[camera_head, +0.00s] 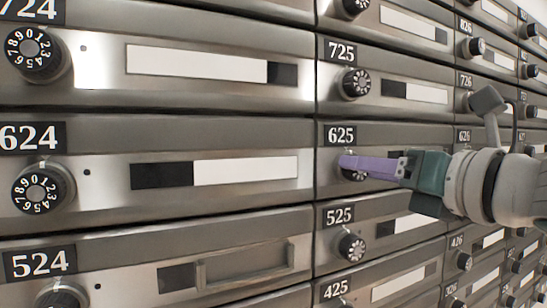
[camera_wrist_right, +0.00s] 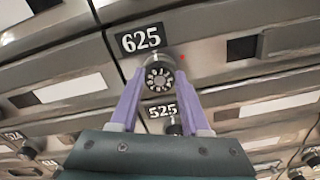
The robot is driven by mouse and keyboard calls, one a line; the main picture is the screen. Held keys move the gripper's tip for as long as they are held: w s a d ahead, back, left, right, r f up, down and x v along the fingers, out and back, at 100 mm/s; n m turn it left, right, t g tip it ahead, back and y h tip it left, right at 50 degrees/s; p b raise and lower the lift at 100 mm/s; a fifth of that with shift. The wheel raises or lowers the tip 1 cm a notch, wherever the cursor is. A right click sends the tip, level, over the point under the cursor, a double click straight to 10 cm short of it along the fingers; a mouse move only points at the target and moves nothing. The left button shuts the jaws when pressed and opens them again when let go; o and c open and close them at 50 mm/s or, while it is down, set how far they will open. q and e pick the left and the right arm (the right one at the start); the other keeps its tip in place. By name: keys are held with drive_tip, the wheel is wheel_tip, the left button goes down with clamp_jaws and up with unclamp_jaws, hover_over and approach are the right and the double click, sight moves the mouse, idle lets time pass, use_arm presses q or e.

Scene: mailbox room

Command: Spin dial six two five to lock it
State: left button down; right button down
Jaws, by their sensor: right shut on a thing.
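The dial of box 625 (camera_wrist_right: 159,79) is a black knob with white numbers, just below the 625 label (camera_wrist_right: 141,39). A small red light shows beside it in the right wrist view. My right gripper (camera_wrist_right: 159,88) has its two purple fingers on either side of the dial, shut on it. In the head view my right gripper (camera_head: 345,163) comes in from the right and covers most of the dial. The 625 label (camera_head: 341,135) shows above it. My left gripper is not in view.
Other mailbox doors with dials surround it: 725 (camera_head: 356,82) above, 525 (camera_head: 351,246) below, 624 (camera_head: 37,188) to the left. The neighbouring dials stick out from the doors. The space in front of the left doors is clear.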

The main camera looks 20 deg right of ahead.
drive_tip(key=m+p, duration=0.4)
drive_tip(key=m, duration=0.6)
drive_tip(key=m+p, duration=0.5)
drive_tip(key=m, duration=0.5)
drive_tip(key=m+p, duration=0.5)
drive_tip(key=m, duration=0.5)
drive_tip(key=shift+f, duration=0.25)
drive_tip(key=shift+m, duration=0.4)
drive_tip(key=shift+c, duration=1.9)
unclamp_jaws()
